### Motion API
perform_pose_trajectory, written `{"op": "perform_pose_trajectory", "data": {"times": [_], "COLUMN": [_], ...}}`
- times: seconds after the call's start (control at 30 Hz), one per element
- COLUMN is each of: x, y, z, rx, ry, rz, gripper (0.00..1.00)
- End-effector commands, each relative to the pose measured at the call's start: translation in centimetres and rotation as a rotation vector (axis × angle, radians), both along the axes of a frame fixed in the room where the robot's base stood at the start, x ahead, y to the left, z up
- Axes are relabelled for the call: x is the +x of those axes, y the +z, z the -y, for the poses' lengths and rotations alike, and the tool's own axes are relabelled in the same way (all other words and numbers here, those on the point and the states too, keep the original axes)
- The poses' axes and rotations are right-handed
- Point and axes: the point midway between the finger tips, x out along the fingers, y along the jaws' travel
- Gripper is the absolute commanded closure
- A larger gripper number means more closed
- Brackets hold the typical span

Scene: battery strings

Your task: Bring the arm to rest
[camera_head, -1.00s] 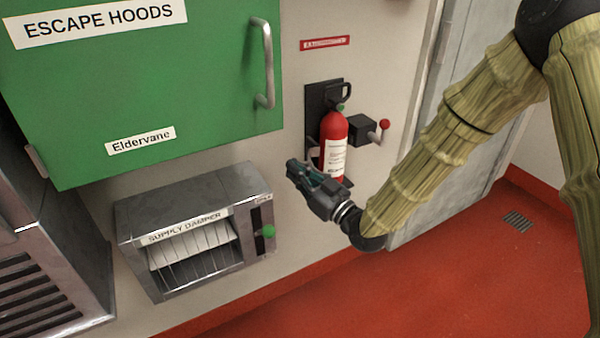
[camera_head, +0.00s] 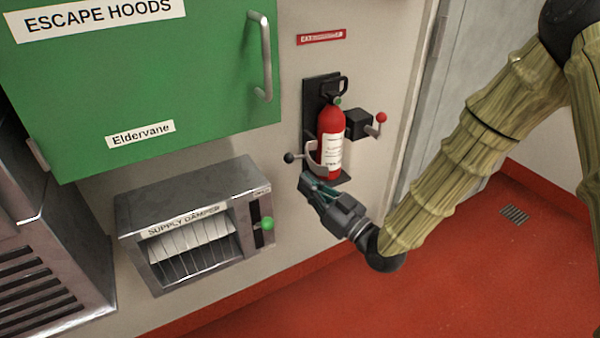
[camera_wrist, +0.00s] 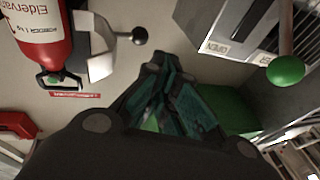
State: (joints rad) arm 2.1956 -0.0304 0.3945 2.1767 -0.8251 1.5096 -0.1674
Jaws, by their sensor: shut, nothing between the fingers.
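My gripper (camera_head: 306,182) is shut and empty. In the head view it is in front of the wall, just below and left of the red fire extinguisher (camera_head: 331,140). The extinguisher stands upright in its black wall bracket (camera_head: 341,180), with a pale clamp band around its lower part. In the wrist view my gripper's closed fingers (camera_wrist: 155,72) point at the wall, and the extinguisher (camera_wrist: 35,35) shows at the upper left. I cannot tell the exact gap between my gripper and the bracket.
The green escape hoods cabinet (camera_head: 220,95) hangs at the upper left. Below it is the supply damper box (camera_head: 190,185) with a green-knobbed lever (camera_head: 266,224). A red-knobbed lever (camera_head: 381,118) and a black knob (camera_head: 289,157) flank the extinguisher.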

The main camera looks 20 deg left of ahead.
Motion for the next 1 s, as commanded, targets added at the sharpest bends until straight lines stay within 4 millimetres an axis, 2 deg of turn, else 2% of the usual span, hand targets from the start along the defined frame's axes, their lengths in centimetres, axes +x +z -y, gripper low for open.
{"op": "perform_pose_trajectory", "data": {"times": [0.1,0.3,0.5,0.73,0.87,0.97,1.0], "x": [-1.9,-4.1,-5.2,-5.4,-5.1,-5.2,-5.3], "y": [-0.5,-1.0,-1.4,-2.0,-5.4,-10.0,-12.1], "z": [1.0,2.9,3.9,4.3,5.6,7.6,8.6], "rx": [-0.001,0.000,0.000,-0.010,-0.074,-0.160,-0.198], "ry": [0.007,0.006,0.005,-0.003,-0.045,-0.104,-0.131], "rz": [-0.005,-0.002,-0.001,-0.014,-0.098,-0.217,-0.273], "gripper": [1.00,1.00,1.00,1.00,1.00,1.00,1.00]}}
